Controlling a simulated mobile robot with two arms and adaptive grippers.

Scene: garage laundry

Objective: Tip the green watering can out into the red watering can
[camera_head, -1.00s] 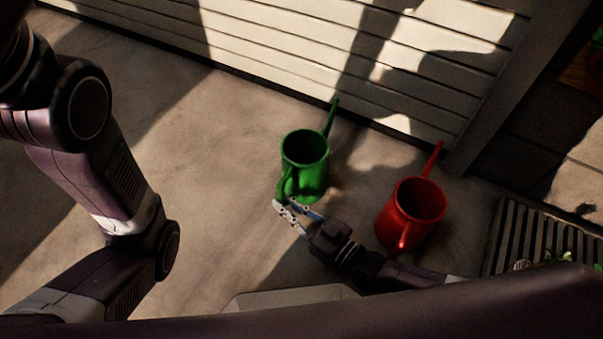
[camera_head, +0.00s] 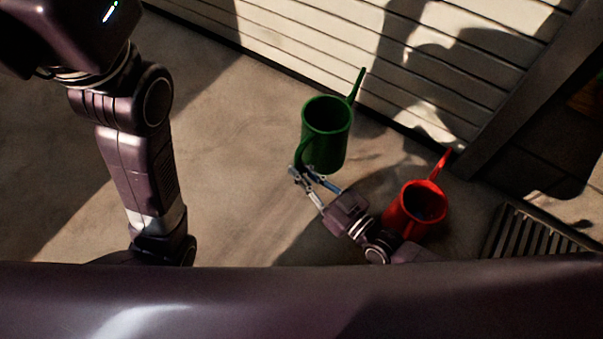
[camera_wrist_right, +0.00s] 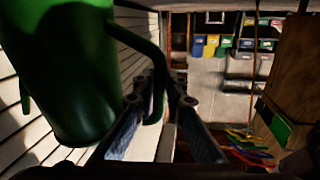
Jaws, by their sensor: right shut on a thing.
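The green watering can (camera_head: 326,135) is upright in the head view, left of the red one, its long spout pointing up and right. It appears raised off the floor. My right gripper (camera_head: 304,180) is shut on its handle. In the right wrist view the green can (camera_wrist_right: 65,65) fills the left side, and its handle runs down between the fingers of my right gripper (camera_wrist_right: 158,120). The red watering can (camera_head: 413,212) stands on the floor to the right, behind my right wrist, its opening facing up. My left arm shows at the left; its gripper is out of view.
The white slatted wall (camera_head: 330,40) runs behind both cans. A slatted grate (camera_head: 525,235) lies right of the red can. Bare concrete floor (camera_head: 235,130) is free left of the green can. Coloured bins (camera_wrist_right: 212,45) show far off in the right wrist view.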

